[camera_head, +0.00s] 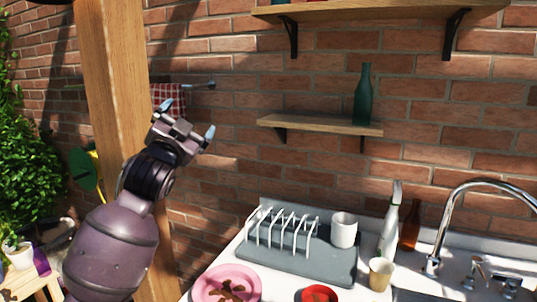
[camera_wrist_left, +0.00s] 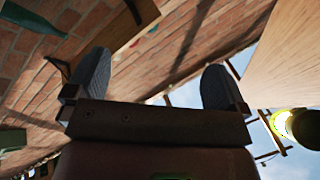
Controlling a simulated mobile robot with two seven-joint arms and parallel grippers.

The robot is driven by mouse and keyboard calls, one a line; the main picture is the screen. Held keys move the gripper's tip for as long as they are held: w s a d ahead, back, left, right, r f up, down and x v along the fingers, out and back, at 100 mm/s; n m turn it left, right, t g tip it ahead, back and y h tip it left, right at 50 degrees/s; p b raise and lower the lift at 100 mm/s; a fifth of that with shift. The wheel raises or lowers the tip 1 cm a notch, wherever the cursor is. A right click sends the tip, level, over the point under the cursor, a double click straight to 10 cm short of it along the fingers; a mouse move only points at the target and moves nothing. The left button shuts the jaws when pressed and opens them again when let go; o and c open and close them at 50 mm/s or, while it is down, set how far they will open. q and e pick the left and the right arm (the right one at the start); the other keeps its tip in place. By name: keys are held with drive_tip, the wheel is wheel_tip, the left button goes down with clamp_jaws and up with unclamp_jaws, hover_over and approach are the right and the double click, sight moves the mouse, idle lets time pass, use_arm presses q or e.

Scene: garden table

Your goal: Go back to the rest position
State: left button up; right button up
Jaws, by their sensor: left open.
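My left gripper (camera_head: 188,118) is raised at the left of the head view, in front of the brick wall and beside the wooden post. Its two fingertips are spread apart with nothing between them. In the left wrist view the two dark fingers of my left gripper (camera_wrist_left: 157,86) also stand apart and empty, against brick wall and sky. My right gripper is in neither view.
A wooden post (camera_head: 112,70) stands close to my left arm. A shelf (camera_head: 310,123) holds a green bottle (camera_head: 363,95). Below are a dish rack (camera_head: 283,233), white mug (camera_head: 344,230), pink plate (camera_head: 208,290), cup (camera_head: 380,274), spray bottle (camera_head: 390,225) and tap (camera_head: 455,205).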

use_arm(q)
drive_tip(key=s+a+f+n+g+y, duration=0.15)
drive_tip(key=s+f, duration=0.25)
drive_tip(key=f, duration=0.7)
drive_tip(key=s+a+f+n+g, duration=0.1)
drive_tip(key=s+a+f+n, duration=0.15)
drive_tip(key=f, duration=0.85)
drive_tip(key=s+a+f+n+g, duration=0.15)
drive_tip(key=s+f, duration=0.25)
drive_tip(key=f, duration=0.7)
drive_tip(key=s+a+f+n+g+y, duration=0.1)
drive_tip(key=s+a+f+n+g, duration=0.1)
drive_tip(key=s+f, duration=1)
drive_tip(key=s+a+f+n+g+y, duration=0.1)
drive_tip(key=s+f+g, duration=0.3)
drive_tip(key=s+f, duration=0.7)
drive_tip(key=shift+s+a+f+n+g+y, duration=0.35)
drive_tip(key=shift+s+a+y, duration=0.2)
drive_tip(key=shift+s+a, duration=0.45)
drive_tip(key=shift+s+d, duration=0.1)
drive_tip(key=shift+d, duration=0.05)
drive_tip(key=shift+f, duration=0.1)
